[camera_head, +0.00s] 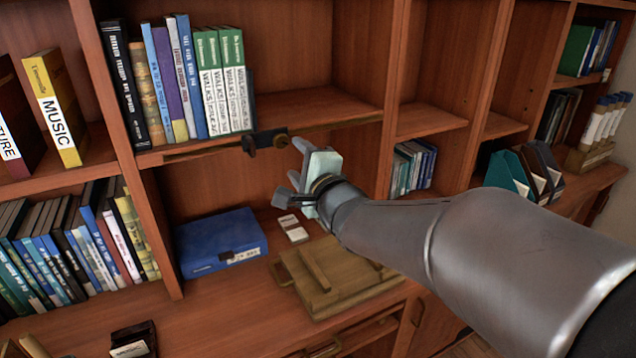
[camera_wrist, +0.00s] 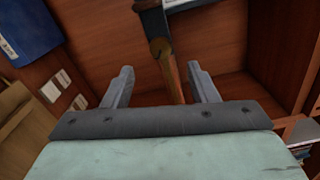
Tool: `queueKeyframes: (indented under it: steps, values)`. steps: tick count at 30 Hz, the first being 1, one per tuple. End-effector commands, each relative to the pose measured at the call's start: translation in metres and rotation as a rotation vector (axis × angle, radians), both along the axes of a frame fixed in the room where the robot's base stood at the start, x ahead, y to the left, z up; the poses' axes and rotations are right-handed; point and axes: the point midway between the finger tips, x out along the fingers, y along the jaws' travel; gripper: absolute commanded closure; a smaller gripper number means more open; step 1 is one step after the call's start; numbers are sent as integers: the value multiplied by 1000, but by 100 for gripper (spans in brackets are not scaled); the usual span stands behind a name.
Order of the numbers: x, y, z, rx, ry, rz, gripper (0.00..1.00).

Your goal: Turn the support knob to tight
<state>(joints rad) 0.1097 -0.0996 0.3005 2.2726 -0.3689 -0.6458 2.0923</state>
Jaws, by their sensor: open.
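The wrist view shows both fingers of my gripper (camera_wrist: 160,70) spread wide. Any marking for tight is too small to read.
Upright books (camera_head: 185,85) stand on the shelf above the bracket. Below are a blue box (camera_head: 220,241), a small white card (camera_head: 292,228) and a wooden board (camera_head: 335,290). Shelf dividers flank the bay. The space under the shelf around my gripper is free.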

Motion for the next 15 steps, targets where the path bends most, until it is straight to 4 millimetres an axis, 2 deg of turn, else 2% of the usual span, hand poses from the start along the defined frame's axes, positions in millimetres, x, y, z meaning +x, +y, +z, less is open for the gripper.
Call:
queueKeyframes:
  steps: [1,6,10,15]
  values:
    - [-13,-6,1,-3,-3,-1,47]
    - [-47,-20,1,-1,-3,1,47]
    - [-65,-28,1,0,-1,1,47]
    - [-76,-33,0,0,0,0,47]
